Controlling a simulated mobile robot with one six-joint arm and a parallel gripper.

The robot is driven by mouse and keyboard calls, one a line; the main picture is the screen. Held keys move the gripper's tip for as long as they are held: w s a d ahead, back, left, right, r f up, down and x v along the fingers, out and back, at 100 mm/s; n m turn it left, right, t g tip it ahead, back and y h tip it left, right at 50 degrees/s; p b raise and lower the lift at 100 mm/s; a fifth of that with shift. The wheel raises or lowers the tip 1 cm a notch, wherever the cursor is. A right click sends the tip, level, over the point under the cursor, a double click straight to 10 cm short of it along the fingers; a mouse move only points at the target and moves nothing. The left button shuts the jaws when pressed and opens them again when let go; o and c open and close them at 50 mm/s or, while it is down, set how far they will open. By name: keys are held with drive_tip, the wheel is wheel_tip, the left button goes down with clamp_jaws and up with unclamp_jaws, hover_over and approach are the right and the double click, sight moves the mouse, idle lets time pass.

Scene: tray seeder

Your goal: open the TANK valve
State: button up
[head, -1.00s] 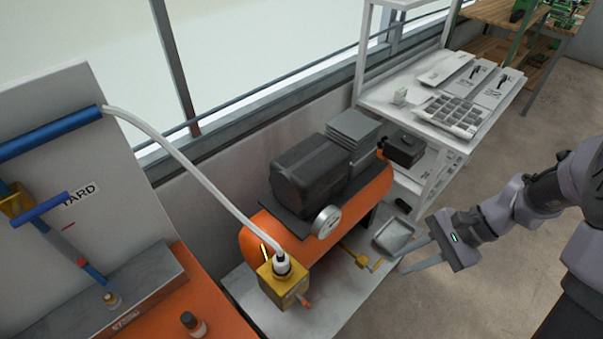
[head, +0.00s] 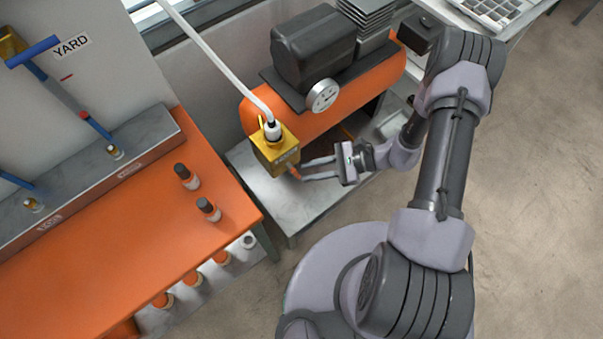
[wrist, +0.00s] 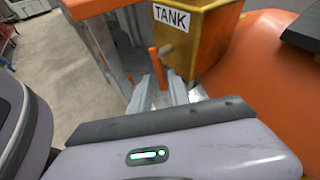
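The TANK valve is a yellow box (head: 275,150) at the left end of the orange tank, with a white hose plugged into its top. Its TANK label (wrist: 171,17) faces the wrist view. A small orange lever (head: 294,172) sticks out low on its front; in the wrist view the lever (wrist: 154,63) stands roughly upright beside a short grey stub. My gripper (head: 305,171) is open at the lever. In the wrist view, the fingertips (wrist: 160,84) lie either side of the lever's lower end. I cannot tell whether they touch it.
An orange bench (head: 150,230) with several dark-capped bottles is at the left. The orange tank (head: 340,105) carries a round gauge (head: 322,95) and a black motor (head: 313,48). A grey base plate (head: 300,205) lies under the valve. Open floor is at the right.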

drive_tip(key=x, duration=0.3)
